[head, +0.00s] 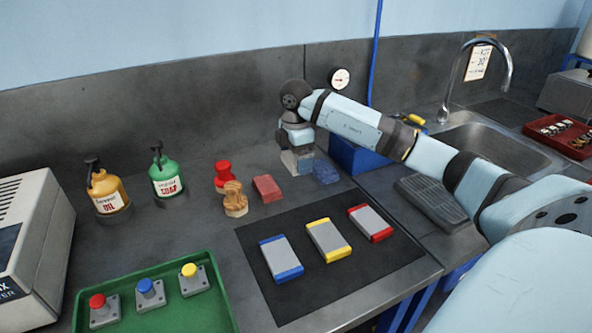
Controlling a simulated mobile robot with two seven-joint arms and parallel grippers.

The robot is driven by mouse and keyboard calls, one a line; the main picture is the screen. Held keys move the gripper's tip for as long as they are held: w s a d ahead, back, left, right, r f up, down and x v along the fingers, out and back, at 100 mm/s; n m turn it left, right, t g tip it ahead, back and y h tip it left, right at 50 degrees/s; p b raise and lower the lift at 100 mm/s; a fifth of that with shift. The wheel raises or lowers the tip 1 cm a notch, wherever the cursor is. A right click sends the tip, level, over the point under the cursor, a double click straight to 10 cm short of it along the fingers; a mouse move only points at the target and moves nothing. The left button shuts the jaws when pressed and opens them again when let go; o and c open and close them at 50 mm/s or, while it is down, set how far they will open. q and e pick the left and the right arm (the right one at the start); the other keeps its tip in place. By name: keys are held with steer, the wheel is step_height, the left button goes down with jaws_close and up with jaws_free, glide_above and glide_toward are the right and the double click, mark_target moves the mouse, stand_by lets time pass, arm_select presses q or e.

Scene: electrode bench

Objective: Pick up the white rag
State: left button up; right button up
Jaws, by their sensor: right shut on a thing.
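My right gripper (298,166) points down at the back of the bench, between a red block-like rag (267,188) and a blue rag (326,173). It is shut on the white rag (290,162), which shows only as a pale patch at the fingers. The gripper hides most of it, and I cannot tell whether it is clear of the bench. My left gripper is not in view.
A red stamp (223,174) and a wooden one (235,200) stand left of the red rag. Oil (105,190) and soap (166,178) bottles are farther left. A dark mat (345,285) with three bars, a green tray (222,300) and a blue bin (355,158) are nearby.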

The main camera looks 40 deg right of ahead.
mark_target(296, 156)
steer(key=shift+r+p, duration=0.85)
steer(key=shift+r, duration=6.15)
steer(key=s+a+f+m, duration=0.25)
steer(key=a+m, duration=0.25)
steer(key=a, duration=0.3)
steer(key=s+a+f+m, duration=0.2)
steer(key=a+f+m, duration=0.25)
steer(key=a, duration=0.45)
steer(key=s+a+f+m, duration=0.2)
steer(key=a+m, duration=0.3)
steer(key=a, duration=0.3)
arm_select(q)
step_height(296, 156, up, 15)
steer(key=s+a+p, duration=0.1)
steer(key=p, duration=1.7)
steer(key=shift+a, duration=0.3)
arm_select(e)
step_height(296, 156, up, 7)
steer(key=s, duration=0.2)
steer(key=shift+s, duration=0.4)
